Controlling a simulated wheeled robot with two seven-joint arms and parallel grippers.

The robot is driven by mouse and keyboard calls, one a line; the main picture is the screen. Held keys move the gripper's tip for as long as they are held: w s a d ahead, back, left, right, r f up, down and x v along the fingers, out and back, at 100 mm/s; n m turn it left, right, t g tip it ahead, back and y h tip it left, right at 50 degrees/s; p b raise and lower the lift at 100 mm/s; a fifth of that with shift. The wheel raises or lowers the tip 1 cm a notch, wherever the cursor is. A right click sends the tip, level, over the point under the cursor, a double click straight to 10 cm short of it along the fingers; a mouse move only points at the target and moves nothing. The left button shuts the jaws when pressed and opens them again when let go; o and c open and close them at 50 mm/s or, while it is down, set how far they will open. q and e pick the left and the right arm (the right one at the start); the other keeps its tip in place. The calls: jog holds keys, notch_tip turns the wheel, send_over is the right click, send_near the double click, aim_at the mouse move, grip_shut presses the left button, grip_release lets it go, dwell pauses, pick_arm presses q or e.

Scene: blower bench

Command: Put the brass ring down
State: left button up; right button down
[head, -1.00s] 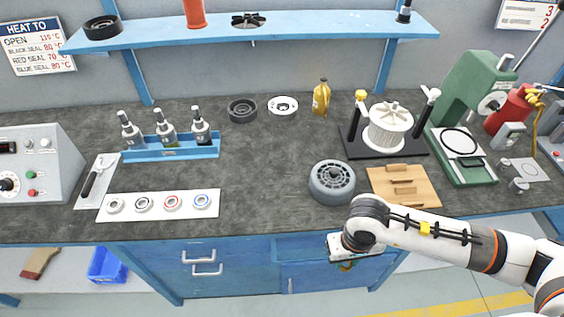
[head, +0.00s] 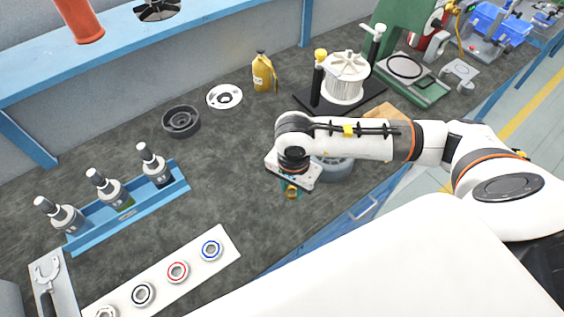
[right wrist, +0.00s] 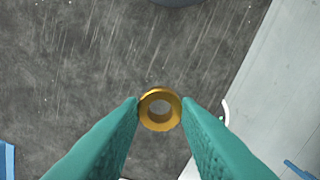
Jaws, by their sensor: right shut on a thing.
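The brass ring (right wrist: 160,110) is a small gold-coloured ring with a central hole. In the right wrist view it sits between the two green fingertips of my right gripper (right wrist: 160,112), which touch it from both sides. In the head view the brass ring (head: 292,192) shows below my right gripper (head: 291,188), over the dark worktop (head: 235,170). I cannot tell how far the ring is above the worktop. My left gripper is not in view.
A grey finned housing (head: 335,168) stands just right of my right gripper, partly hidden by my arm. A white strip with several seals (head: 222,240) lies to the left. A black ring (head: 181,121) and white disc (head: 225,96) lie behind. Worktop between them is clear.

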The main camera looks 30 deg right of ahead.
jog(key=m, duration=0.2)
jog(key=m+b, duration=0.1)
jog(key=m, duration=0.1)
jog(key=shift+w+d, duration=0.35)
jog(key=shift+d, duration=0.05)
jog(key=w+d+r+m+b, duration=0.1)
jog(key=w+m+b, duration=0.15)
jog(key=m, duration=0.95)
jog(key=w+r+m+b, duration=0.2)
jog(key=m+b, duration=0.2)
jog(key=m, duration=0.8)
jog(key=w+d+r+m+b, duration=0.1)
jog(key=w+m+b, duration=0.15)
jog(key=m, duration=0.95)
jog(key=f, duration=0.9)
jog(key=shift+s+d+f+p, duration=0.1)
jog(key=shift+s+f+p, duration=0.25)
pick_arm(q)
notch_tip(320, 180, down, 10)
pick_arm(e)
jog(key=shift+f, duration=0.1)
